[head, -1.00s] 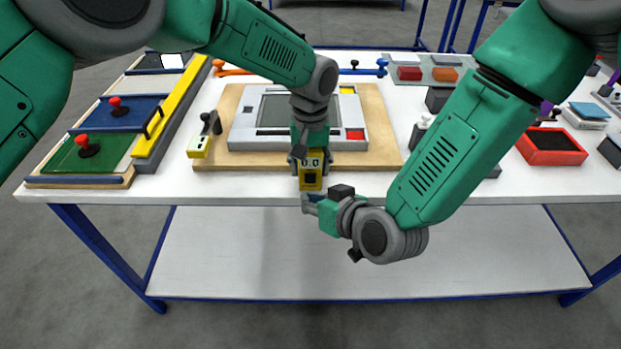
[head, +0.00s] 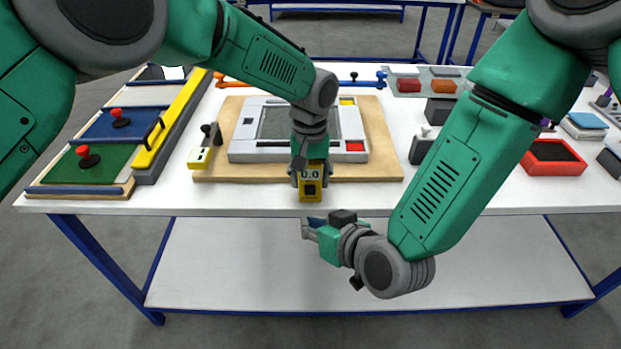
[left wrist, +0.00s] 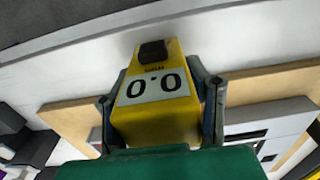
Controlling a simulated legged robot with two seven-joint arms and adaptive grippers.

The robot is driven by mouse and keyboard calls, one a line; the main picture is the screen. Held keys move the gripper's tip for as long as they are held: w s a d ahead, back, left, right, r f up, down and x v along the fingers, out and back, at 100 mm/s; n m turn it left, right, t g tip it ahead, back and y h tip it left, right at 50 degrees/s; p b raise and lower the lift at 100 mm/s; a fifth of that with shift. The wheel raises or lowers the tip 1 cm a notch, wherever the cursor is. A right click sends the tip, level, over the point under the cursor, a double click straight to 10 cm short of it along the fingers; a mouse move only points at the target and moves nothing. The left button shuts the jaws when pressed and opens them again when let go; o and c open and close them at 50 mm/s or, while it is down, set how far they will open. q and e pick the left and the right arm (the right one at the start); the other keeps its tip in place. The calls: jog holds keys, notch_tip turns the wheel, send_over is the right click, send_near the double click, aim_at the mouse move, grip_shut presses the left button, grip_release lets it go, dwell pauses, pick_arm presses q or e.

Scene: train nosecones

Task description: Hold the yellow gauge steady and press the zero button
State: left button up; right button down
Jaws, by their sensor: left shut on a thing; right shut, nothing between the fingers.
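The yellow gauge (head: 311,188) is upright at the table's front edge, its display reading 0.0 above a dark button (head: 310,189). My left gripper (head: 310,175) is shut on it from above. In the left wrist view the gauge (left wrist: 155,118) sits between the two fingers, with the dark button (left wrist: 153,52) and the 0.0 display unobstructed. My right gripper (head: 308,227) is shut and empty, below and in front of the gauge, with a gap between its fingertips and the button.
A wooden board (head: 385,150) with a grey framed panel (head: 352,127) lies behind the gauge. A smaller yellow device (head: 200,157) stands at its left. A red tray (head: 552,168) and dark blocks are at the right.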

pick_arm(q)
jog(key=o, duration=1.4)
jog(key=shift+r, duration=0.1)
